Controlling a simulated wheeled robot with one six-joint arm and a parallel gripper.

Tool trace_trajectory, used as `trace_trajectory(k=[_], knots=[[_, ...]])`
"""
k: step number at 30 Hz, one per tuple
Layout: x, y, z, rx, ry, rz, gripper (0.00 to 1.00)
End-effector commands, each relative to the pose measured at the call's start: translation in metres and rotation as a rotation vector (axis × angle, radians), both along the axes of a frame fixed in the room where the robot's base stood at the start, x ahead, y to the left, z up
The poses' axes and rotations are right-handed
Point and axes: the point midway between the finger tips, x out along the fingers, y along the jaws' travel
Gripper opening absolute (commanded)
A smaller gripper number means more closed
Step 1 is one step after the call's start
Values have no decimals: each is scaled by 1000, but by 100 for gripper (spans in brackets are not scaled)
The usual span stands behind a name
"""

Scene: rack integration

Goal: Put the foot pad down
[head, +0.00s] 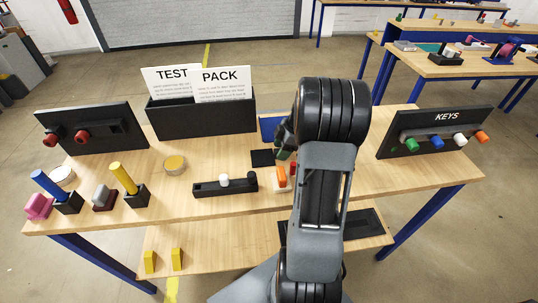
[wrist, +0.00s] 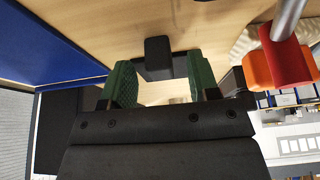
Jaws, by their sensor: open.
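A small dark block (wrist: 158,58), which looks like the foot pad, shows against the wooden table top in the wrist view. My gripper (wrist: 160,82) is open, with its green fingers on either side of the block's near end and visible gaps to both. I cannot tell whether the block rests fully on the table. In the head view my gripper (head: 285,138) is low over the back middle of the table, largely hidden by my arm. A flat black piece (head: 262,158) lies just left of it; I cannot tell if this is the same thing.
Orange (head: 281,178) and red (head: 293,168) pieces stand close in front. A black holder (head: 225,186) with a white knob is to the left, the TEST PACK box (head: 205,122) behind left, the KEYS rack (head: 435,132) at right.

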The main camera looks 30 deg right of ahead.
Motion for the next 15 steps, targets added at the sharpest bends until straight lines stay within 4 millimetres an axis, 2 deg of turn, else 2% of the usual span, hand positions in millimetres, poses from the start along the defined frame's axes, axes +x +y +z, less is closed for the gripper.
trace_trajectory(k=[4,12,15], knots=[[2,4,-10,0,0,-1,55],[2,4,-12,-1,0,-1,55],[2,4,-11,-1,0,-1,46]])
